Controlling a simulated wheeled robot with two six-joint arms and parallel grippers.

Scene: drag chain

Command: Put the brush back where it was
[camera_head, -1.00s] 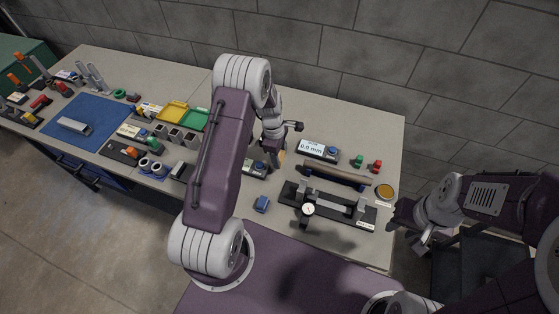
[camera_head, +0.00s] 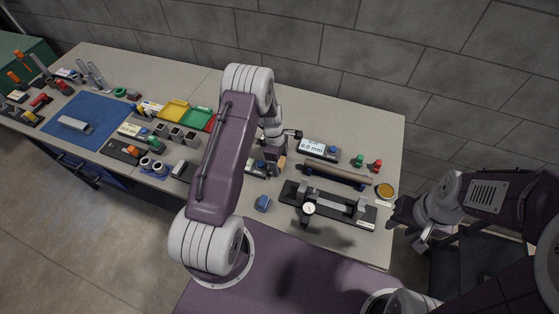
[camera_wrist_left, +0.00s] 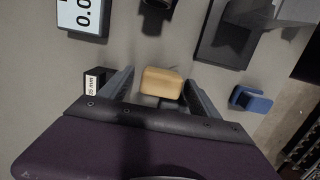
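A tan wooden block (camera_wrist_left: 161,82), which looks like the brush's handle, is between the fingers of my left gripper (camera_wrist_left: 159,78) in the left wrist view. Narrow gaps show between the block and the fingers, so the gripper looks open around it. In the head view the tan block (camera_head: 281,163) shows beside my left gripper (camera_head: 271,168), low over the bench. Bristles are not visible. My right gripper (camera_head: 402,212) is beyond the bench's right edge, away from the brush; its finger gap is unclear.
A gauge fixture (camera_head: 330,206), a dark long holder (camera_head: 335,177) and a 0.0 mm display (camera_head: 312,147) stand to the right. A blue block (camera_head: 263,203) lies in front; it also shows in the wrist view (camera_wrist_left: 250,99). A round amber dish (camera_head: 384,191) is near the right edge.

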